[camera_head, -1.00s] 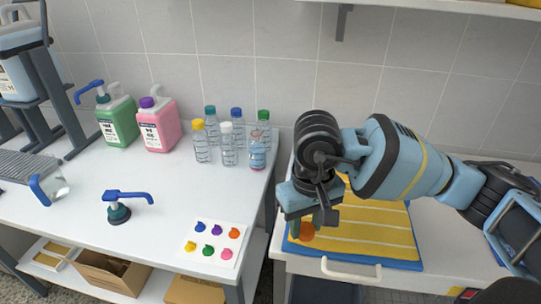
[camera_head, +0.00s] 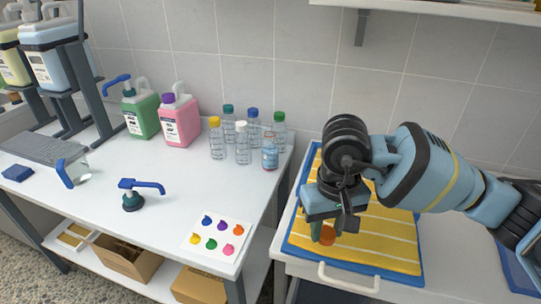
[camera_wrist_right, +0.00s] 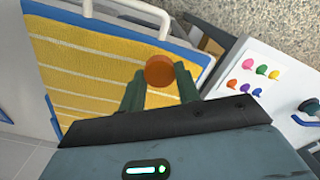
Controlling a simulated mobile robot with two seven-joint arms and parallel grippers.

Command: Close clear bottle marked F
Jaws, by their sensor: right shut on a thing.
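My right gripper (camera_head: 325,231) is shut on an orange cap (camera_head: 327,236), low over the front of the striped mat. The cap also shows between the green fingertips in the right wrist view (camera_wrist_right: 160,70). Several clear bottles stand upright in a group at the right end of the left bench, well left of the gripper. Most have caps, such as yellow, white and green. The front right bottle (camera_head: 270,155) shows pinkish contents and no clear coloured cap. The letters on the bottles are too small to read. My left gripper is out of view.
A yellow striped mat with a blue border (camera_head: 405,268) lies on the right counter. A gap separates the counter from the left bench. A card with coloured spots (camera_head: 217,256), a blue pump head (camera_head: 133,200) and green and pink jugs (camera_head: 180,124) are on the bench.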

